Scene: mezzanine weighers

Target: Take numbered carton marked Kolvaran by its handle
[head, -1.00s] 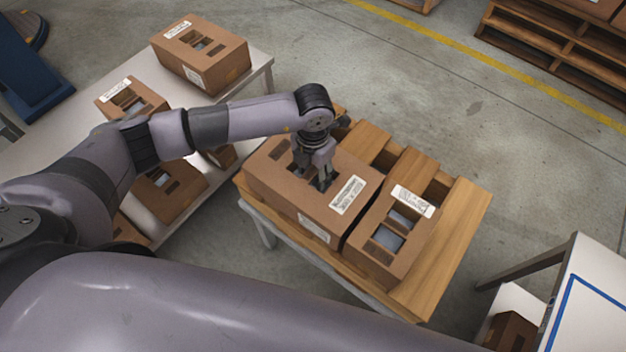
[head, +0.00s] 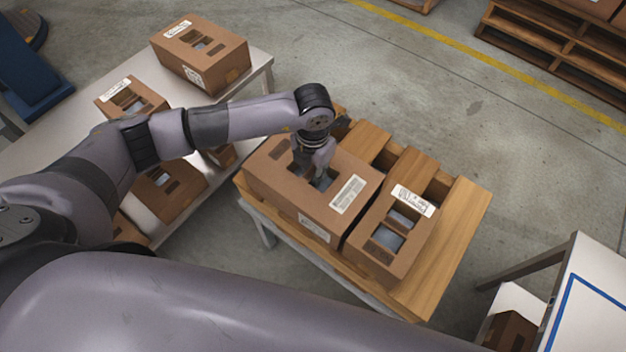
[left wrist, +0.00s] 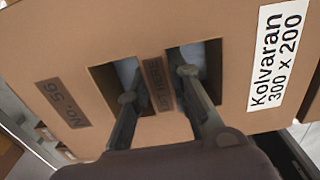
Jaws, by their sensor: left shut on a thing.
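The carton marked Kolvaran (head: 283,187) is a brown box on a slatted wooden pallet top (head: 452,240). In the left wrist view the carton (left wrist: 100,35) bears a white label reading "Kolvaran 300 x 200" (left wrist: 277,55) and a "No. 56" mark (left wrist: 63,103). Its handle (left wrist: 158,85) is a cardboard strip between two cut-out openings. My left gripper (head: 320,180) reaches down into the openings, and in the left wrist view its fingers (left wrist: 157,84) are shut on the strip, one each side. In the head view the fingertips are mostly hidden inside the carton. My right gripper is out of view.
A second carton (head: 372,265) stands close on the right of the Kolvaran one. Several cartons stand on a white table (head: 257,72) at left. A white table with a blue line (head: 590,315) is at lower right. Pallets (head: 550,45) stand at the back right.

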